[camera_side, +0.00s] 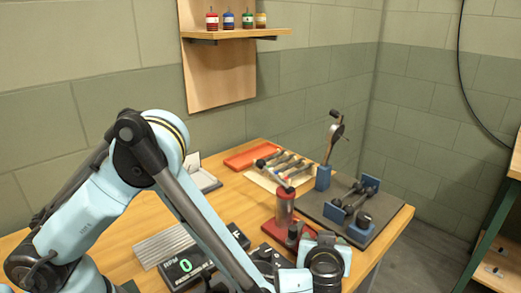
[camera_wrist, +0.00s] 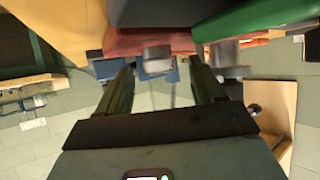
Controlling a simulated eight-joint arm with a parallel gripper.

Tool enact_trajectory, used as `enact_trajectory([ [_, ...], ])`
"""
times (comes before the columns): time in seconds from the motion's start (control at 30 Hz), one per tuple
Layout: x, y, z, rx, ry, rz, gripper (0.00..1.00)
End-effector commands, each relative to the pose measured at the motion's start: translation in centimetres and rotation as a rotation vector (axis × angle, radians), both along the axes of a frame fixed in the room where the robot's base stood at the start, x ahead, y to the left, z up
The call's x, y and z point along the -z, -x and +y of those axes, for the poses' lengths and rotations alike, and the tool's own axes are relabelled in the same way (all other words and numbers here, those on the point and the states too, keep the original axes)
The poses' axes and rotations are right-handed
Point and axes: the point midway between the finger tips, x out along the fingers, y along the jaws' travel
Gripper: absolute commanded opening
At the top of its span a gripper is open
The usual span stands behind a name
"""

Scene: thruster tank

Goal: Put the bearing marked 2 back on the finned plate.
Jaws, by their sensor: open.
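The finned plate (camera_side: 165,245) is a ribbed grey plate lying on the wooden bench at lower left in the side view, partly hidden by my arm. I see no bearing on its visible part. I cannot make out any bearing marked 2 in either view. My gripper (camera_wrist: 160,82) is open in the wrist view, with its two dark fingers apart and nothing between them. Blurred grey round parts show beyond the fingers, one near the middle (camera_wrist: 157,53) and one at right (camera_wrist: 228,54). I cannot tell what they are. In the side view my fingers cannot be made out.
A display reading 0 (camera_side: 185,267) stands by the finned plate. A clear cylinder (camera_side: 284,207) stands on a red base. At right, a dark mat (camera_side: 318,212) holds blue blocks and a crank stand (camera_side: 323,177). Tools (camera_side: 283,167) and a red tray (camera_side: 247,158) lie behind.

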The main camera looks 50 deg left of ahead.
Motion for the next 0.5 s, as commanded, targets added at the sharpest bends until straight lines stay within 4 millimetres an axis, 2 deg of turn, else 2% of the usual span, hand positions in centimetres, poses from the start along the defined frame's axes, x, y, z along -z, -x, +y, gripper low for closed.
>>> enact_trajectory([
  [0.2,0.03,-0.02,0.0,0.001,0.0,0.0,0.66],
  [0.5,0.01,0.0,-0.01,0.001,0.0,0.0,0.2],
])
